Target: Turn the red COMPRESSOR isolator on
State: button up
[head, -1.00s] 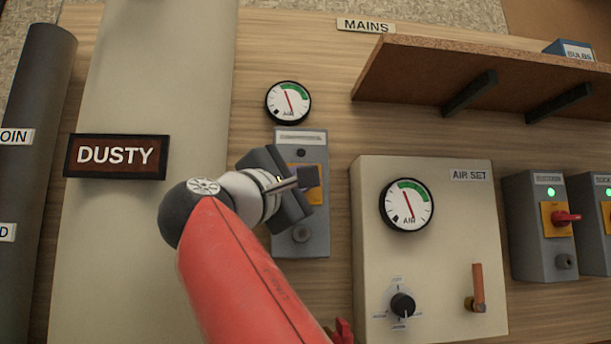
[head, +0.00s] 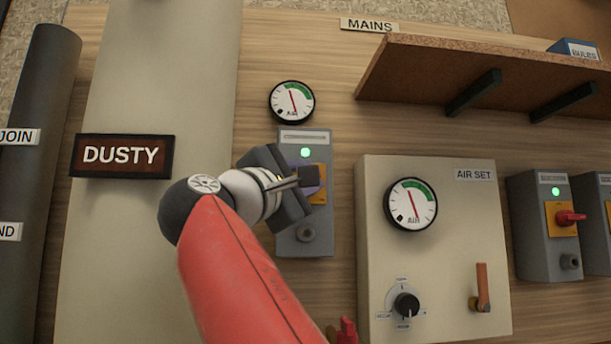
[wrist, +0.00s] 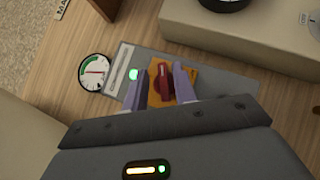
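The isolator is a grey box (head: 318,240) on the wooden board, with a green lamp (head: 305,153) lit near its top. Its label plate is too small to read. In the wrist view its red handle (wrist: 164,82) sits on an orange plate (wrist: 184,95), turned across the box's length, and the lamp (wrist: 133,74) glows green. My gripper (head: 309,178) is at the box front and hides the handle in the head view. In the wrist view my gripper's (wrist: 160,84) two fingers stand either side of the handle, with a gap showing on the left side.
A round gauge (head: 292,102) is above the box. The AIR SET cabinet (head: 460,230) stands close on the right, with a wooden shelf (head: 420,75) above it. Another grey isolator (head: 535,245) with a lit green lamp is further right. A DUSTY sign (head: 121,156) is left.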

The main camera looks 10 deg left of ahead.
jog(key=b+v, duration=0.2)
jog(key=v, duration=0.5)
jog(key=shift+s+a, duration=0.2)
jog(key=shift+s, duration=0.1)
jog(key=shift+f, duration=0.1)
